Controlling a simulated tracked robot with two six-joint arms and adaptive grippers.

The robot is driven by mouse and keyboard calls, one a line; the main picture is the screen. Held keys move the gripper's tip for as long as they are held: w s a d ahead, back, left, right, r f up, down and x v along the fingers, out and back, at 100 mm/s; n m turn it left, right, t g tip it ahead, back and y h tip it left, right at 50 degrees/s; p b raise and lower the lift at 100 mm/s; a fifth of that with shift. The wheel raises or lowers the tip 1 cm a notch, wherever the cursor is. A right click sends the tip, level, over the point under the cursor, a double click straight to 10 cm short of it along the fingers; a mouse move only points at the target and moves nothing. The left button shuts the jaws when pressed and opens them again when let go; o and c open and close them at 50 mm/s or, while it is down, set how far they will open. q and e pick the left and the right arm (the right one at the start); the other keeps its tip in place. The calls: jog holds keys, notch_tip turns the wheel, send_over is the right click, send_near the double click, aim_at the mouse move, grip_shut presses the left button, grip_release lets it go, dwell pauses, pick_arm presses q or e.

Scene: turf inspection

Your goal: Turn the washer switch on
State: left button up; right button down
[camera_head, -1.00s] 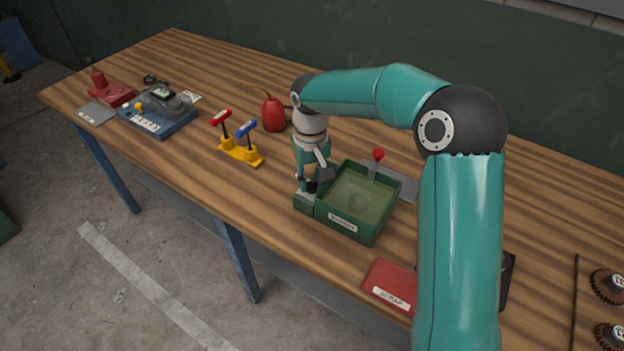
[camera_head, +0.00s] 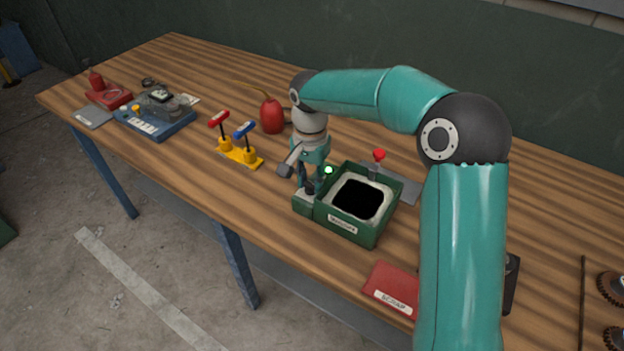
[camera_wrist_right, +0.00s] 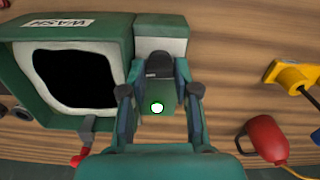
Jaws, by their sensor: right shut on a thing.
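The washer is a green box with a white label, and its rim (camera_head: 377,225) shows in the head view. Its inside looks black with a pale ragged border. A small green switch box (camera_head: 304,206) is at its left side. A bright greenish-white light (camera_head: 328,169) glows beside the washer; it also shows in the right wrist view (camera_wrist_right: 157,108). My right gripper (camera_head: 311,188) points down over the switch box. In the wrist view its fingers (camera_wrist_right: 160,88) are on either side of the dark switch knob (camera_wrist_right: 160,64), shut on it. The knob is partly hidden in the head view. My left gripper is out of view.
A red-knobbed lever (camera_head: 379,155) stands on a grey plate behind the washer. A red oil can (camera_head: 272,115) and a yellow stand with red and blue handles (camera_head: 240,155) are to the left. A red scrap tray (camera_head: 390,288) is in front. Bare tabletop lies between.

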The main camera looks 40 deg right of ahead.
aim_at(309, 183)
jog(key=shift+w+r+m, duration=0.1)
jog(key=shift+w+m, duration=0.05)
jog(key=shift+m, duration=0.45)
jog(key=c, duration=0.8)
grip_release()
jog(key=shift+a, duration=0.1)
jog(key=shift+c, duration=0.2)
jog(key=shift+r, duration=3.85)
